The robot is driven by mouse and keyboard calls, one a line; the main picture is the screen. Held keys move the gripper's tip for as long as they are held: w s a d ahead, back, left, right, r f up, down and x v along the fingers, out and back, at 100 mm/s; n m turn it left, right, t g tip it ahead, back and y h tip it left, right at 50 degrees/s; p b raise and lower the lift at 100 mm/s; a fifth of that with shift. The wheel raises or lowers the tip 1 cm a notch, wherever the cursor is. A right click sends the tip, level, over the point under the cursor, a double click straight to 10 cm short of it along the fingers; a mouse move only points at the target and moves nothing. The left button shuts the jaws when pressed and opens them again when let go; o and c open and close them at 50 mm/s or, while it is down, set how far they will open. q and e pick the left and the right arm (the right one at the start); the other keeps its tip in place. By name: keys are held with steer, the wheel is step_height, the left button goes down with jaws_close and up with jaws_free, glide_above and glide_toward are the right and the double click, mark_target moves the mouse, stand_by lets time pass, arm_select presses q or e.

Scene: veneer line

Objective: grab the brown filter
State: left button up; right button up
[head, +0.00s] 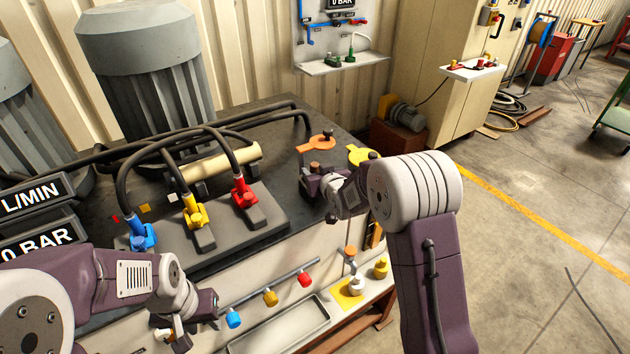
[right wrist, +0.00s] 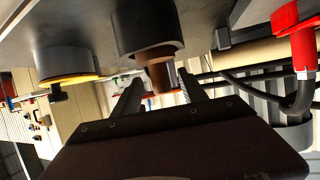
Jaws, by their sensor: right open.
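The brown filter (right wrist: 160,76) is a short brown cylinder at a dark round socket in the right wrist view. It shows between the two fingers of my right gripper (right wrist: 160,92), with a visible gap on each side. In the head view, a small brown top (head: 315,165) shows at the tip of my right gripper (head: 313,180); the gripper and wrist hide most of what is below. My right gripper is open. My left gripper (head: 178,330) is low at the front left, away from the filter; its fingers are not clear.
An orange ring handle (head: 316,143) and a yellow one (head: 360,155) stand close by the right gripper. Red (head: 244,192), yellow (head: 194,211) and blue (head: 139,234) hose couplings lie to the left, with black hoses behind. A rail with coloured knobs (head: 270,297) runs along the front.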

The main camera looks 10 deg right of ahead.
steer(key=x, duration=0.2)
steer(key=shift+w+a+f, duration=0.1)
steer(key=shift+w+f, duration=0.05)
steer(key=shift+w, duration=0.1)
steer(key=shift+s, duration=0.1)
steer(key=shift+c, duration=1.2)
jaws_close()
step_height(320, 180, up, 18)
steer(key=p, duration=0.4)
